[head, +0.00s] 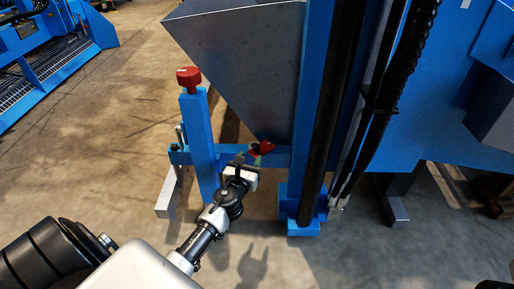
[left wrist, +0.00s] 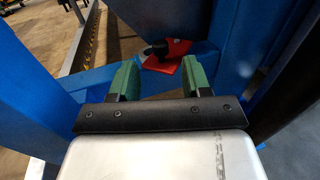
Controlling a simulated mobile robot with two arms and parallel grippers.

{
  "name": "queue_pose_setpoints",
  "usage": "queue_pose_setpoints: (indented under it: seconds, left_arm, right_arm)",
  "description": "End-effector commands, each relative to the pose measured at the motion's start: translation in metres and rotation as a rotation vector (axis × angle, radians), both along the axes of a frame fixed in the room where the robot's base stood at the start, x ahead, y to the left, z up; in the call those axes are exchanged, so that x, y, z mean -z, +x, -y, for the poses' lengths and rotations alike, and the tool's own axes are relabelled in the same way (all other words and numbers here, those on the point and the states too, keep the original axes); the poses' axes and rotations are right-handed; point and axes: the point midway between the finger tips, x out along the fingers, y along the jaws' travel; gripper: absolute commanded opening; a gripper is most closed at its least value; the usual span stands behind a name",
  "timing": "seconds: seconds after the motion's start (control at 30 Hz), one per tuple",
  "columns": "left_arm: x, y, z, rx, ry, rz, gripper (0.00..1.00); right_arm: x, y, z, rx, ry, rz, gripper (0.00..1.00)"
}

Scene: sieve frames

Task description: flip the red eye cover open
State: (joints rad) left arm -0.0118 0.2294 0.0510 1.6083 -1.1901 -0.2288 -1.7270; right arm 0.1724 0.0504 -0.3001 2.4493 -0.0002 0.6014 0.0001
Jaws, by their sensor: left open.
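The red eye cover (head: 265,146) sits on the blue crossbar, just right of the blue post, in the head view. In the left wrist view the red cover (left wrist: 170,58) lies just beyond the fingertips, beside a dark round part. My left gripper (head: 246,159) is at the crossbar, just below and left of the cover. Its two green fingers (left wrist: 160,68) are apart with nothing held between them. Whether a finger touches the cover cannot be told. My right gripper is not in view.
A blue post with a red knob (head: 188,77) stands left of the gripper. A grey hopper (head: 240,60) hangs above, and a blue column (head: 312,110) with black hoses stands to the right. Concrete floor (head: 110,120) is open at the left.

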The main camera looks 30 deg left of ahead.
Motion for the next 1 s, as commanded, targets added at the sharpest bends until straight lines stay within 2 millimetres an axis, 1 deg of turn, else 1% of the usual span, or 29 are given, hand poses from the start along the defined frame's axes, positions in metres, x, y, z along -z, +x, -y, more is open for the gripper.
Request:
queue_pose_setpoints:
  seconds: [0.03, 0.1, 0.2, 0.33, 0.5, 0.77, 0.87, 1.0]
  left_arm:
    - [0.001, 0.012, -0.003, 0.000, 0.001, 0.003, 0.48]
    - [0.002, 0.025, -0.007, -0.001, 0.001, 0.002, 0.48]
    - [0.001, 0.041, -0.011, -0.002, 0.001, 0.002, 0.48]
    - [0.002, 0.056, -0.015, -0.001, 0.000, 0.000, 0.48]
    - [0.001, 0.065, -0.017, -0.001, -0.001, -0.001, 0.48]
    - [0.001, 0.066, -0.018, -0.001, -0.001, -0.001, 0.48]
    - [0.001, 0.066, -0.018, -0.001, -0.001, -0.001, 0.34]
    - [0.001, 0.066, -0.018, -0.001, -0.001, -0.001, 0.13]
  right_arm:
    - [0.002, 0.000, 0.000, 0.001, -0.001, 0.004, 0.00]
    - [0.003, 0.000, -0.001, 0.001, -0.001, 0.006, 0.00]
    - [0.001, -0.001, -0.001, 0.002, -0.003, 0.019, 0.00]
    - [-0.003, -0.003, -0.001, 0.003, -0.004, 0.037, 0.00]
    - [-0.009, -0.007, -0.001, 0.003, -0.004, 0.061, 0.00]
    - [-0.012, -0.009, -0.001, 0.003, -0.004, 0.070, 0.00]
    - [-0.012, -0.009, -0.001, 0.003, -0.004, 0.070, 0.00]
    - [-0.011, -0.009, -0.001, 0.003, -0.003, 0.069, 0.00]
